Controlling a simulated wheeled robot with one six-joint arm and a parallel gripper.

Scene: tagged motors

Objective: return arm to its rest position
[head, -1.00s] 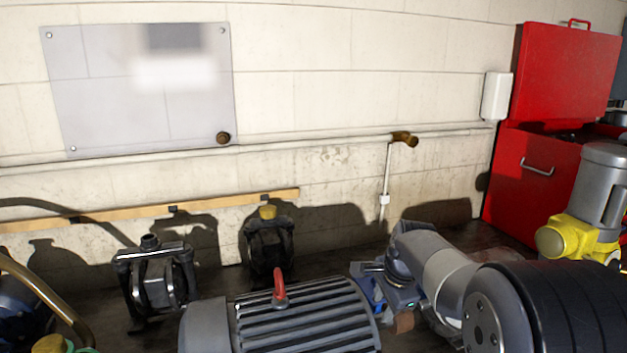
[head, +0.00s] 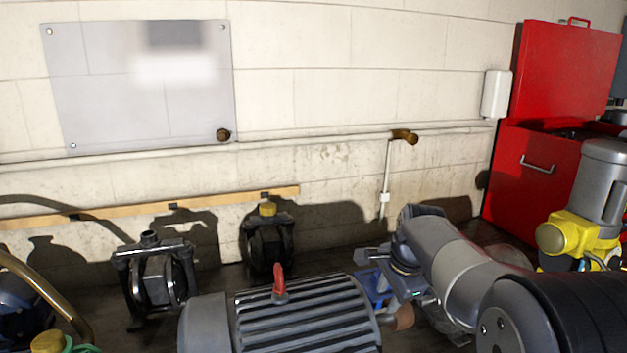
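My arm reaches in from the lower right corner in the head view, its grey links bent towards the wall. My gripper (head: 368,254) is at the arm's far end, pointing left just beyond the right end of the large grey finned motor (head: 305,318). The gripper is small and partly merged with the things behind it, so I cannot tell how far apart its fingers are. I see nothing clearly held in it. The motor has a red lifting eye on top.
A blue object (head: 376,287) lies behind the motor, near my gripper. Two dark pumps (head: 157,280) stand by the wall at left. A grey and yellow machine (head: 598,205) and an open red toolbox (head: 538,180) stand at right. A pipe runs along the wall.

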